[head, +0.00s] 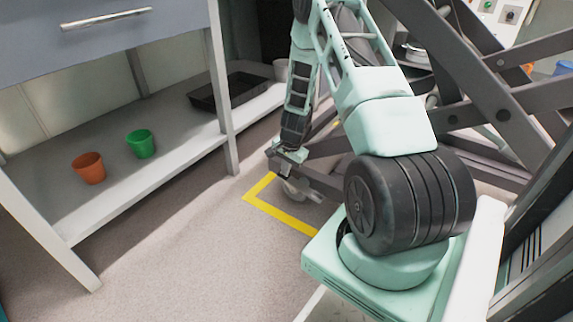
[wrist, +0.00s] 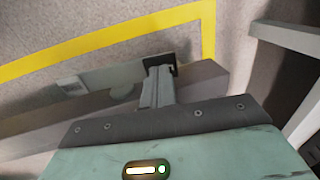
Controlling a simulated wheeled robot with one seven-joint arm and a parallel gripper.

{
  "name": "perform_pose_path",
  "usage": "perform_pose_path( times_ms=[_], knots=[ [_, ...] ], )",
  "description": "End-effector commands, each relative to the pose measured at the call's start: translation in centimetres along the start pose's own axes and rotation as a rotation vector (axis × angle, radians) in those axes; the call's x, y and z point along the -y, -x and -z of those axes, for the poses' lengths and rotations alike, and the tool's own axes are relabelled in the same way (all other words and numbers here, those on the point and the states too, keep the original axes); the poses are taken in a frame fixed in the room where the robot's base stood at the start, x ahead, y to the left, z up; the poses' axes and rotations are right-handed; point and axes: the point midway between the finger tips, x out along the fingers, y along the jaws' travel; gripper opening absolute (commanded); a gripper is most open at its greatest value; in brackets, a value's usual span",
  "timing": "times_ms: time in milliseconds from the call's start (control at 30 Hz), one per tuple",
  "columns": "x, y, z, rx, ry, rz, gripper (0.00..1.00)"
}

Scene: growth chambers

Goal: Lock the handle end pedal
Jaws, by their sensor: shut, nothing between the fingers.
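My gripper (head: 290,156) points down at a corner of the dark lift frame, low over the floor. It is shut and empty; its fingers also show in the wrist view (wrist: 160,85). A grey caster (head: 298,189) sits just below the gripper at the frame's end, inside the yellow floor corner. A pale shape beside the frame in the wrist view may be part of that caster. The pedal itself is too small or hidden to make out clearly. I cannot tell whether the fingers touch it.
Yellow floor tape (head: 280,218) marks a corner around the caster. A shelf unit at the left holds an orange pot (head: 89,168), a green pot (head: 141,144) and a black tray (head: 228,91). The crossed lift bars (head: 470,85) stand at the right. The floor at front left is clear.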

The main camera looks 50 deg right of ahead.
Motion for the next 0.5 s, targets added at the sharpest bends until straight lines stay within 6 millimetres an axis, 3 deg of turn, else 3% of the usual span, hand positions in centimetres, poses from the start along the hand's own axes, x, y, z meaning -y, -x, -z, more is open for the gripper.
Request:
perform_pose_path(
  times_ms=[167, 500],
  knots=[
    [0.5, 0.1, -0.2, 0.000, 0.007, -0.081, 0.00],
    [0.7, -1.6, -0.1, 0.002, -0.001, -0.200, 0.00]
  ],
)
